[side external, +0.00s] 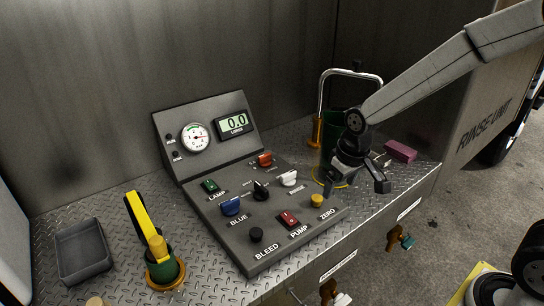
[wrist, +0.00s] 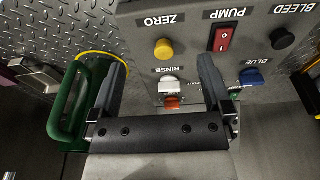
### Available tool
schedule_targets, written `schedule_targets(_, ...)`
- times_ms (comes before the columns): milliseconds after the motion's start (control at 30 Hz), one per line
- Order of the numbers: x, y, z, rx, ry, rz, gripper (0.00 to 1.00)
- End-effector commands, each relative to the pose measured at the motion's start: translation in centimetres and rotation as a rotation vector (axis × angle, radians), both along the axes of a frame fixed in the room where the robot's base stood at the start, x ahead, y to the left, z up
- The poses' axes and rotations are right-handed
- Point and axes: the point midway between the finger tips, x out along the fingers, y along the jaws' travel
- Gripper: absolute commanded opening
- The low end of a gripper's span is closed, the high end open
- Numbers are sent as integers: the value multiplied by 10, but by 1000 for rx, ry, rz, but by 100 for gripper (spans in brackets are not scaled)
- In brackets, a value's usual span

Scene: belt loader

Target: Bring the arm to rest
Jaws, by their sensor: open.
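My gripper (side external: 356,184) hangs over the right part of the metal bench, to the right of the grey control panel (side external: 232,258). It is open, with nothing between its fingers. In the wrist view my gripper (wrist: 162,65) shows its two fingers spread wide. The yellow ZERO button (wrist: 163,49), the white RINSE knob (wrist: 168,86) and an orange knob (wrist: 172,103) appear between them. I cannot tell how far the fingertips are above the bench.
A green-handled container (wrist: 66,115) stands close beside one finger, within a yellow ring (wrist: 104,58). A chrome hoop tap (side external: 351,71) rises behind. A pink block (side external: 400,150) lies at right. A grey tray (side external: 82,250) and a yellow-handled valve (side external: 140,222) stand at left.

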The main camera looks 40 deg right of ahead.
Motion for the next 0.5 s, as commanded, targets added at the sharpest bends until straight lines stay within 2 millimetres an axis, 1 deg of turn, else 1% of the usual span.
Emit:
schedule_targets(33, -13, 0, -1, 0, -8, 1, 100)
schedule_targets(100, -30, 0, -3, 0, -20, 2, 100)
schedule_targets(300, -73, 0, -12, -1, -50, 4, 100)
schedule_targets(400, -87, 0, -15, -1, -60, 5, 100)
schedule_targets(500, -95, 0, -16, -1, -66, 6, 100)
